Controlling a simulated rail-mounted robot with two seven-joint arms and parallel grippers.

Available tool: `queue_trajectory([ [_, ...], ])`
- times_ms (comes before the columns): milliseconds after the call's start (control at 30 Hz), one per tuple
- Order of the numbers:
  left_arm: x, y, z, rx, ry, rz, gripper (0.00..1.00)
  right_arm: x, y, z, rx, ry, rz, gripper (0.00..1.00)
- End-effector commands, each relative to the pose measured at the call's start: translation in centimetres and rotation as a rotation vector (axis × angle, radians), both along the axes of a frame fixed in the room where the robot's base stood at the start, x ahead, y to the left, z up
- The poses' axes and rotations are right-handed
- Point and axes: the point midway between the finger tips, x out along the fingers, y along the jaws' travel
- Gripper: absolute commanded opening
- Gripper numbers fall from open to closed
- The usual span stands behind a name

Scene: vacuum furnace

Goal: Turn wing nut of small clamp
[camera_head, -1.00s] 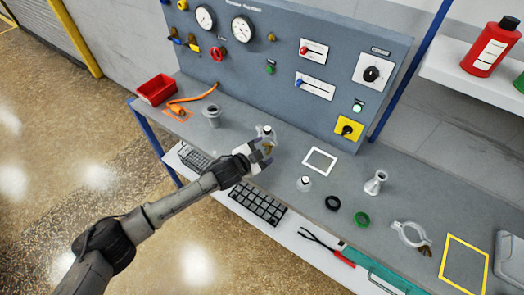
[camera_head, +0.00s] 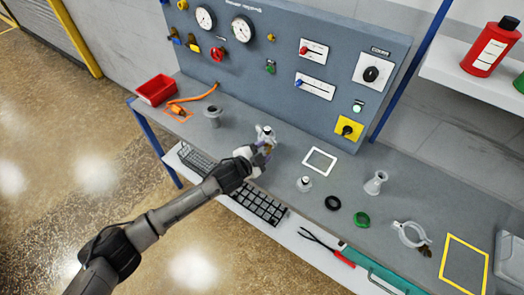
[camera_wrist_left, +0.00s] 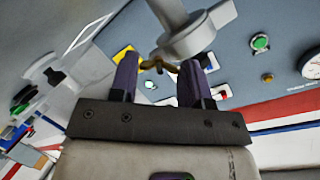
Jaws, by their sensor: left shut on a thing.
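The small clamp (camera_wrist_left: 193,37) shows in the left wrist view as a light grey ring around a grey pipe, just beyond my fingers. Its brass wing nut (camera_wrist_left: 158,62) sits between the two purple-padded fingers of my left gripper (camera_wrist_left: 157,78), which is shut on it. In the head view the left gripper (camera_head: 264,150) is at the fitting with the small clamp (camera_head: 265,133), close to the panel's foot. The gripper hides most of the wing nut there. My right gripper is in neither view.
A larger clamp (camera_head: 411,234) lies at the right of the bench. A flanged fitting (camera_head: 375,183), black ring (camera_head: 332,203), green ring (camera_head: 361,219) and small fitting (camera_head: 304,184) stand between. A grey panel (camera_head: 290,65) rises behind. A red bin (camera_head: 156,89) is at the left.

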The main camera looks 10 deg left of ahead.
Motion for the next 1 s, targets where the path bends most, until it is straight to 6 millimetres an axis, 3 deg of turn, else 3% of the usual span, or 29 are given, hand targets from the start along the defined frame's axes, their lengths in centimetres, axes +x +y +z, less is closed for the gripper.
queue_trajectory([
  [500,-0.1,-0.1,-0.6,0.305,-0.358,0.000,0.20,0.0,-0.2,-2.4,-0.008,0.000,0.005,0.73],
  [1000,-0.1,-0.1,-0.6,0.490,-0.569,0.000,0.20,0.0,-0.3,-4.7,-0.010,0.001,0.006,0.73],
])
